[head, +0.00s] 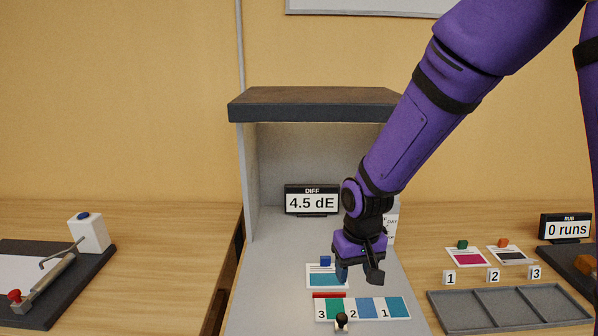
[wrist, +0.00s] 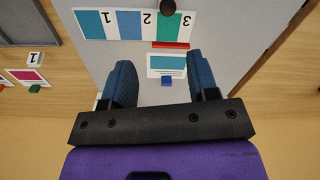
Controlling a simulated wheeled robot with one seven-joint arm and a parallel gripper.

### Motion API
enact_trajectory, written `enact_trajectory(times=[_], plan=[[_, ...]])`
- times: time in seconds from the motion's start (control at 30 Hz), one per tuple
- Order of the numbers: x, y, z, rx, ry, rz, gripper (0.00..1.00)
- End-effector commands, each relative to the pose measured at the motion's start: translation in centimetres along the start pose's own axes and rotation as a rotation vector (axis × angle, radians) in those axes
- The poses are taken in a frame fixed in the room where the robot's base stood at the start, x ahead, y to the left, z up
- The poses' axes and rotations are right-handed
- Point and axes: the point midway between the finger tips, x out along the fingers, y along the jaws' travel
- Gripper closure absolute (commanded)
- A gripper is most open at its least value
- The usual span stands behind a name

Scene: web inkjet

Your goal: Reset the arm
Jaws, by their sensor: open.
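My purple arm comes down from the upper right in the head view, bent at a dark joint. My gripper (head: 357,277) hangs inside the grey viewing booth (head: 252,175), above its floor. In the wrist view my gripper (wrist: 163,78) is open, with two blue fingers apart and nothing between them touching. A card with a teal patch (wrist: 166,64) and a small blue block (wrist: 167,81) lie below, between the fingers in that picture. In the head view my gripper partly covers the right side of that card (head: 322,280).
A numbered colour strip (head: 363,308), a red bar (head: 329,295) and a dark knob (head: 341,321) lie near the booth's front. A display (head: 311,199) reads 4.5 dE. At right are a grey three-part tray (head: 508,307) and sample cards (head: 466,257). A roller board (head: 40,300) lies left.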

Motion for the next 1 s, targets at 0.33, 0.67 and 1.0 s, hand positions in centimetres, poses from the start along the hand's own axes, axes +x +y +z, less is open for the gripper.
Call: enact_trajectory(times=[0.33,0.67,1.0], plan=[[-10.5,5.2,3.3,0.063,0.128,-0.027,0.46],[-18.1,9.2,9.1,0.118,0.249,-0.018,0.46],[-23.3,11.8,16.6,0.174,0.371,0.025,0.46]])
